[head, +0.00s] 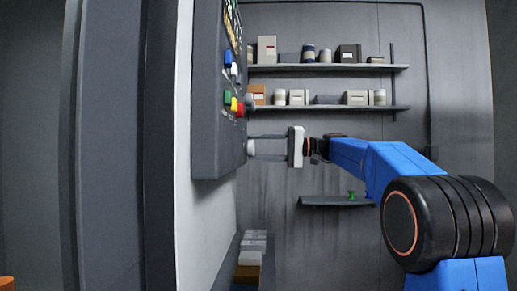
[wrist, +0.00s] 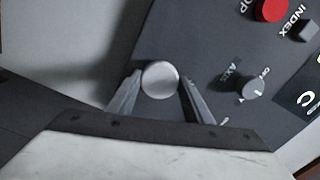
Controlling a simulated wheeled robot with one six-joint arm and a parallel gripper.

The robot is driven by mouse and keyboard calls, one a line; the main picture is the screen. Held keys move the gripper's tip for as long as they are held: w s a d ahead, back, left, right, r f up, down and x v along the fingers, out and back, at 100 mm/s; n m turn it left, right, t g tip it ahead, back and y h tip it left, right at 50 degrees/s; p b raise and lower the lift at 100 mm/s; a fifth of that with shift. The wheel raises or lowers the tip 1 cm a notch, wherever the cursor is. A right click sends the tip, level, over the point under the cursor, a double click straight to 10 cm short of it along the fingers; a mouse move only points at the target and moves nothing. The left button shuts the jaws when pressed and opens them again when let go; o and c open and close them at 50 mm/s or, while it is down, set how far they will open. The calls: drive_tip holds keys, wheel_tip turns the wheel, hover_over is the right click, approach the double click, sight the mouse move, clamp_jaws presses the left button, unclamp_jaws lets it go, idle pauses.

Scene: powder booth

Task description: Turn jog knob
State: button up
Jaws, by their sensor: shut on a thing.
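The jog knob is a round silver knob (wrist: 160,79) on a dark control panel (head: 215,140). In the wrist view it sits between the two fingers of my gripper (wrist: 159,88). The head view shows my gripper (head: 262,148) reaching from the right to the lower part of the panel, with its fingers against the panel side. My gripper is shut on the knob. The fingers hide the knob's sides, and I see no pointer mark on its face.
In the wrist view a dark axis dial (wrist: 254,88) is right of the knob, with a red button (wrist: 270,10) and an index switch (wrist: 305,30) beyond. Coloured buttons (head: 233,103) sit higher on the panel. Shelves (head: 330,107) with boxes and cans line the back wall.

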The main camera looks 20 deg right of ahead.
drive_tip(key=shift+m, duration=0.3)
drive_tip(key=o, duration=1)
drive_tip(key=shift+o, duration=0.2)
drive_tip(key=v, duration=1.7)
drive_tip(key=shift+d, duration=0.2)
